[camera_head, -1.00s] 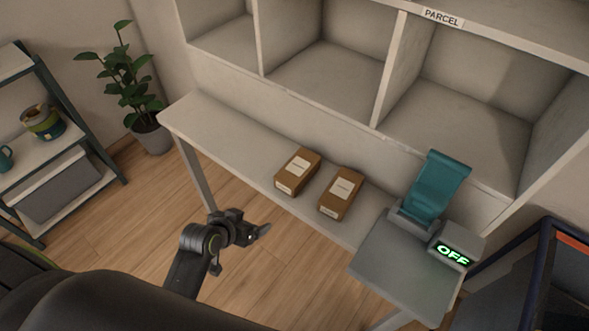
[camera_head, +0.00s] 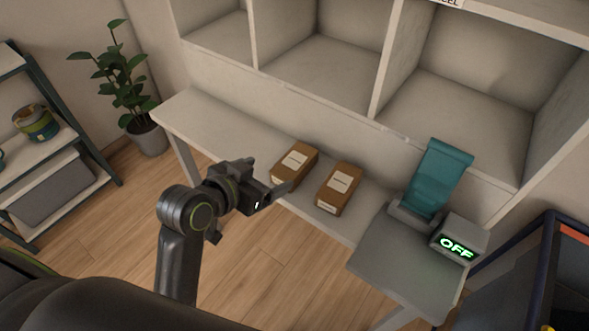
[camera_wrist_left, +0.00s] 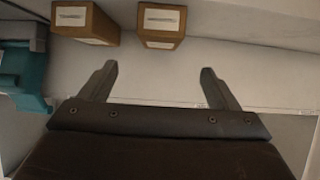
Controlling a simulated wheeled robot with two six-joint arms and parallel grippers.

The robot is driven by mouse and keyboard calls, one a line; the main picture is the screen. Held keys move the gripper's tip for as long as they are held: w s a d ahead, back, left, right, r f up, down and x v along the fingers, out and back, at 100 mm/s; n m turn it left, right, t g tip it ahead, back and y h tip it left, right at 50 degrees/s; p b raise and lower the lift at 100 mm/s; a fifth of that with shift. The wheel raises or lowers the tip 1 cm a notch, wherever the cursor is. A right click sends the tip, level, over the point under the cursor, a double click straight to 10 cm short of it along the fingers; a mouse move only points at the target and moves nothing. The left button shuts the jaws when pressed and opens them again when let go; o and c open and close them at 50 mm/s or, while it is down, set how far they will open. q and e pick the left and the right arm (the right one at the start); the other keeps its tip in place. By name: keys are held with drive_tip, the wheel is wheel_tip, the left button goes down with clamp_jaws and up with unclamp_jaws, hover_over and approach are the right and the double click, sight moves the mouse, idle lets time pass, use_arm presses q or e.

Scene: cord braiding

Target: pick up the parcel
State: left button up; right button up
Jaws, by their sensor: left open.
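Two brown parcels with white labels lie side by side on the pale counter (camera_head: 210,128), a left one (camera_head: 296,160) and a right one (camera_head: 340,182). In the left wrist view both show near the top edge, one left of centre (camera_wrist_left: 85,35) and one near the middle (camera_wrist_left: 160,38). My left gripper (camera_head: 285,190) is at the counter's front edge, close to the left parcel in the head view. In the left wrist view its two fingers (camera_wrist_left: 158,72) stand apart with nothing between them, and the parcels are beyond the tips. My right gripper is not in view.
A teal device (camera_head: 438,180) and a box lit "OFF" (camera_head: 458,240) stand at the right on a grey side shelf (camera_head: 400,265). Empty cubbyholes rise behind the counter. A plant (camera_head: 125,85) and a shelf rack stand at the left. The counter's left end is clear.

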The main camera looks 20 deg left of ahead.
sight(294, 161)
use_arm(q)
drive_tip(key=x, duration=1.2)
drive_tip(key=shift+w+r, duration=0.1)
drive_tip(key=shift+w, duration=0.1)
drive_tip(key=c, duration=1.1)
wheel_tip(294, 161, up, 10)
drive_tip(key=shift+r+p, duration=0.1)
drive_tip(key=shift+p, duration=0.4)
